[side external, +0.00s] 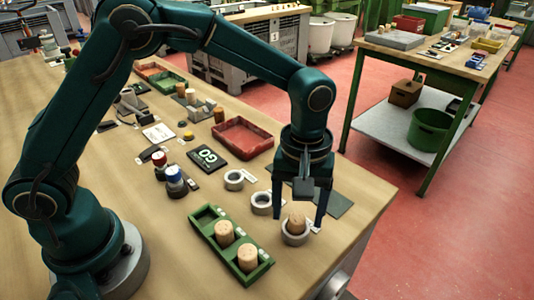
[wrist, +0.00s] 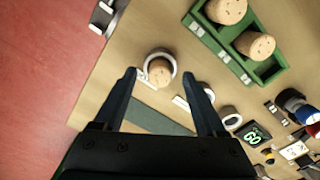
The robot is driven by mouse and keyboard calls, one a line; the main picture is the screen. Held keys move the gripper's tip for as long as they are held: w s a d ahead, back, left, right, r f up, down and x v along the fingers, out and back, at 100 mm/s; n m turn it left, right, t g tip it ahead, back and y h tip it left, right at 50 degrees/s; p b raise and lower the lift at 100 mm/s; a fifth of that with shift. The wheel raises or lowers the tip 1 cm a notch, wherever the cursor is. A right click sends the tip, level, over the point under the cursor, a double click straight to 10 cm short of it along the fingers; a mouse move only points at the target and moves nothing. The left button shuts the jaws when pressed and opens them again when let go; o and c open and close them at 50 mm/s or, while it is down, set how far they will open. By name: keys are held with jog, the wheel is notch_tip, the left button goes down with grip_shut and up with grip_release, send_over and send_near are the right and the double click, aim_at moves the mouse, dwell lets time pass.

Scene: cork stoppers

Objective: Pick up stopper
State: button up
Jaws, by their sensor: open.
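A cork stopper (side external: 296,222) stands in a grey ring (side external: 295,238) near the table's right front edge. The stopper (wrist: 160,73) and its ring (wrist: 152,55) also show in the wrist view, between and just beyond the fingertips. My gripper (side external: 298,216) points down with one finger to each side of this stopper. The wrist view shows the gripper (wrist: 160,80) open, with gaps between fingers and cork. Two more stoppers (side external: 224,232) (side external: 247,257) stand in a green tray (side external: 210,222) left of the ring.
Two other grey rings (side external: 234,180) (side external: 261,203) lie behind the stopper's ring. A dark flat mat (side external: 335,204) lies to the right. A red tray (side external: 243,138), a black GO sign (side external: 208,158) and red and blue knobs (side external: 174,180) stand farther back. The table edge is close on the right.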

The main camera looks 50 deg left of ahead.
aim_at(296, 216)
jog(key=shift+f, duration=0.4)
grip_shut()
jog(key=shift+r, duration=0.15)
jog(key=r, duration=0.4)
jog(key=shift+a+r, duration=0.15)
jog(key=shift+a, duration=0.05)
jog(key=a+r, duration=0.6)
jog(key=a, duration=0.5)
jog(key=s+a+f, duration=0.1)
jog(key=s, duration=0.9)
jog(key=shift+s+a+f, duration=0.3)
jog(key=shift+a+f, duration=0.05)
jog(key=shift+a, duration=0.05)
